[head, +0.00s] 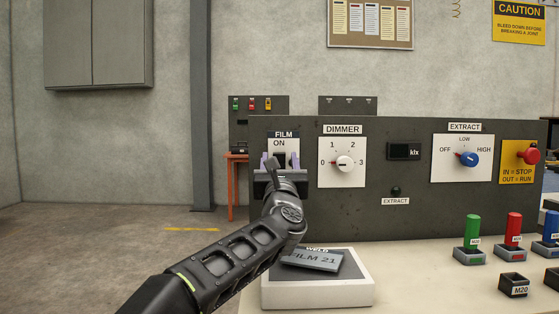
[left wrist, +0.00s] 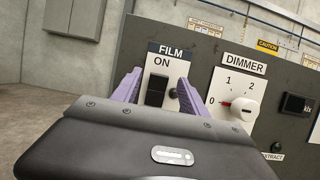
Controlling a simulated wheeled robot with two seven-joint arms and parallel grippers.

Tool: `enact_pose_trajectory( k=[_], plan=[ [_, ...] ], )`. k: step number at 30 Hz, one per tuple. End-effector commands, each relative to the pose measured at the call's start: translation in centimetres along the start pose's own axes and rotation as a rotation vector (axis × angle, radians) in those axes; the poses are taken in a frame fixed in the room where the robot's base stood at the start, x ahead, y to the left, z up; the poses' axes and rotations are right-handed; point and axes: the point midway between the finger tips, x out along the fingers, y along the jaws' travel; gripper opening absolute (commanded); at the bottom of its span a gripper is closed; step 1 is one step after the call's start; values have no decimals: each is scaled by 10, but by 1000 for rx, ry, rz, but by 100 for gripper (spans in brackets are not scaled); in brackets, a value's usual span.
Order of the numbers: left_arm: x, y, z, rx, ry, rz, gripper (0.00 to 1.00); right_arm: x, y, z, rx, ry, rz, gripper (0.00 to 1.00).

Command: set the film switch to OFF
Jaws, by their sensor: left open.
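The film switch (left wrist: 157,91) shows in the left wrist view as a dark block on a white plate (left wrist: 176,68) marked FILM and ON. A small dark round part sits at its right; I cannot tell which way the switch is set. In the head view the plate (head: 280,143) is partly hidden by my gripper, and the lower part of its labels cannot be seen. My left gripper (head: 272,162) is open in front of the plate. In the left wrist view its two purple fingers (left wrist: 158,92) stand either side of the switch, with nothing held between them.
The DIMMER knob (head: 344,163) is just right of the switch. Further right are the EXTRACT knob (head: 468,159) and a red stop button (head: 529,155). A white stand (head: 318,292) with a FILM 21 plate (head: 313,260) lies below, beside my arm. Coloured plugs stand at right.

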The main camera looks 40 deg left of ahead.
Motion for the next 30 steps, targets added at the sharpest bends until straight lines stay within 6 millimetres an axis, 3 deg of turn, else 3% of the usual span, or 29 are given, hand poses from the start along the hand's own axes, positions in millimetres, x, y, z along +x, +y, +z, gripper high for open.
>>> enact_pose_trajectory(
  k=[6, 12, 30],
  plan=[
    [-37, 0, 0, -1, -2, -1, 51, 5, 2, -1, 1, 1, -1, 36],
    [-59, 0, 0, -1, -1, -1, 51, 6, 2, -1, 1, 1, -1, 36],
    [-61, 0, 0, 0, -1, -1, 51, 6, 2, -1, 1, 1, -1, 36]
  ],
)
